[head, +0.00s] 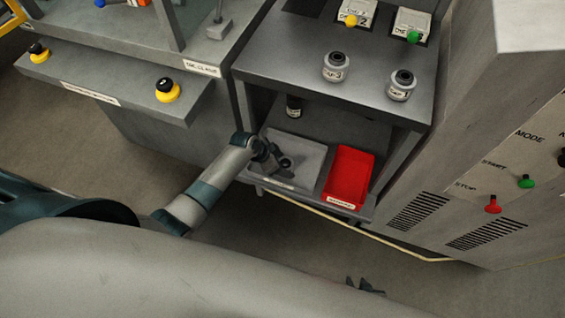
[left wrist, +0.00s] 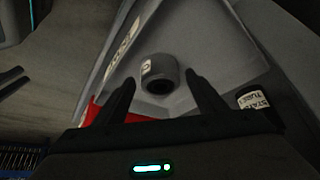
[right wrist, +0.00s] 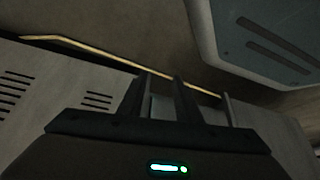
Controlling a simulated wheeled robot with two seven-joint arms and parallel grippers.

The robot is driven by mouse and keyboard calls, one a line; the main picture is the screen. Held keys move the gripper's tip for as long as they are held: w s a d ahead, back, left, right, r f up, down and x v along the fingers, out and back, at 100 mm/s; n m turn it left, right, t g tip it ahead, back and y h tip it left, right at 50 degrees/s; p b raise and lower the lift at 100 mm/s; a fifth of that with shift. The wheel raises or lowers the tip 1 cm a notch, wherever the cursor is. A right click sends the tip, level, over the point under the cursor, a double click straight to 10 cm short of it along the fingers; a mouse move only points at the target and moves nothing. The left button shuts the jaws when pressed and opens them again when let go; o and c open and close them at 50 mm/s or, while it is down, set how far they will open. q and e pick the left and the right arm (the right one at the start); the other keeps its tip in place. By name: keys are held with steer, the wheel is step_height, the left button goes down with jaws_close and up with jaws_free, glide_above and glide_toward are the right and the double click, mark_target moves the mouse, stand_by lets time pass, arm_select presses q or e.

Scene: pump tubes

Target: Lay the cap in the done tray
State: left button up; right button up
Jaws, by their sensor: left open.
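A short dark-grey cylindrical cap (left wrist: 160,71) with a white label and a dark round opening lies on its side in the grey tray (left wrist: 205,18), in the left wrist view. In the head view this grey tray (head: 312,150) is on the lower shelf; its front label is too small to read. My left gripper (head: 279,165) reaches over it, and in the left wrist view its open fingers (left wrist: 160,82) are either side of the cap, with no clear contact. My right gripper (right wrist: 160,78) is empty, fingers apart, low over the floor, away from the trays.
A red tray (head: 350,178) stands right of the grey one. A dark bottle (head: 294,106) stands behind it. A machine cabinet (head: 470,200) with buttons is to the right.

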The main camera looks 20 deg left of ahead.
arm_select(q)
steer(key=shift+r, duration=0.1)
steer(key=p+v, duration=0.1)
steer(key=v, duration=1.1)
steer(key=shift+s, duration=0.15)
stand_by(0.6)
